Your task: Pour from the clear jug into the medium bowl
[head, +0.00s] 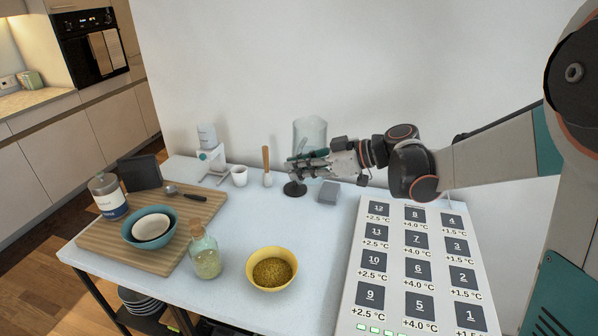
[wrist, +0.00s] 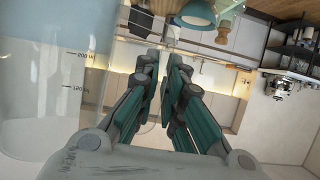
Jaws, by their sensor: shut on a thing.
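The clear jug (head: 311,133) is upright near the white wall in the head view. In the wrist view, the jug (wrist: 50,90) fills the left side, with volume marks on its wall; I cannot tell what is in it. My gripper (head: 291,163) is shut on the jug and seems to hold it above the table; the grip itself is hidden. In the wrist view, the fingers (wrist: 167,62) are beside the jug wall. A yellow bowl (head: 272,284) of yellow grains stands at the front of the table. It looks between the teal bowl (head: 147,240) and the cream bowl (head: 151,227) in size.
The cream bowl sits inside the teal bowl on a wooden board (head: 175,245). A corked glass bottle (head: 206,255) stands left of the yellow bowl. A white numbered panel (head: 395,262) fills the table's right. A white cup (head: 239,177) and brush (head: 267,170) stand at the back. The table's middle is clear.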

